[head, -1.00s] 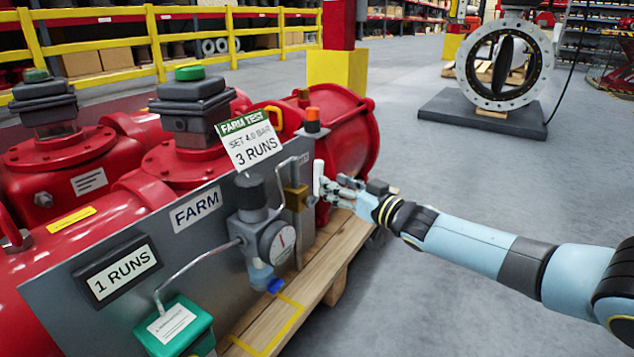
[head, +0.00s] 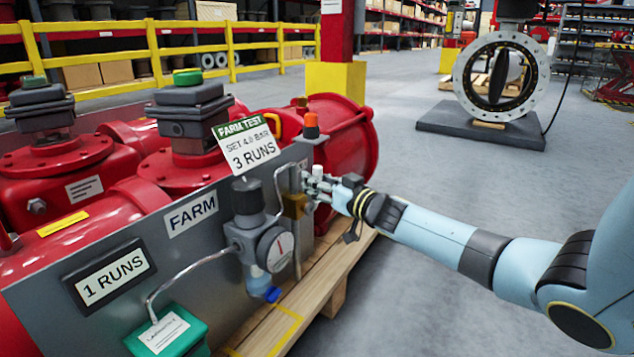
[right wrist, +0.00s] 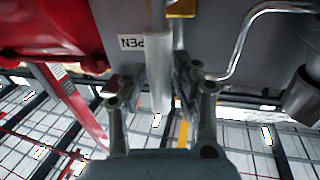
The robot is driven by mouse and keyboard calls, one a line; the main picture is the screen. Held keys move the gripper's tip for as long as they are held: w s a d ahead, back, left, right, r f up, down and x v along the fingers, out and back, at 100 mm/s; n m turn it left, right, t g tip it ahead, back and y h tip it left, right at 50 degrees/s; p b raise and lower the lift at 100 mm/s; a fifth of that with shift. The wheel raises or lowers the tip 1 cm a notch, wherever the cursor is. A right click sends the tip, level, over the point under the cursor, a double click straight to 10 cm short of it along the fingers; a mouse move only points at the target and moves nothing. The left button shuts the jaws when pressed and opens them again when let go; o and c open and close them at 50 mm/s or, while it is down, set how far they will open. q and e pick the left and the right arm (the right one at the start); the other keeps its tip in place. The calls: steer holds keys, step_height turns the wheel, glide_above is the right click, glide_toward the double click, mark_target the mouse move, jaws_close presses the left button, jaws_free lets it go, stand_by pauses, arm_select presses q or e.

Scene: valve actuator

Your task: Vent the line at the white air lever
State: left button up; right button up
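The white air lever (right wrist: 159,70) stands between the two fingers of my right gripper (right wrist: 160,82) in the right wrist view. The fingers lie close along both sides of it; I cannot tell whether they press on it. In the head view my right gripper (head: 318,188) is at the lever, beside the brass valve (head: 294,204), and hides most of the lever. A small white end of the lever (head: 317,170) shows above the fingers. The dial gauge (head: 276,249) sits left of and below the valve. My left gripper is not in view.
The grey panel (head: 200,255) carries bent metal tubing, a green box (head: 166,332) and a "1 RUNS" display (head: 109,276). An orange-topped beacon (head: 311,127) stands just above the gripper. Red actuators stand behind the panel.

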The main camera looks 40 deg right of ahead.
jaws_close()
steer(key=shift+w+a+f, duration=0.1)
steer(key=shift+f, duration=0.1)
stand_by(0.4)
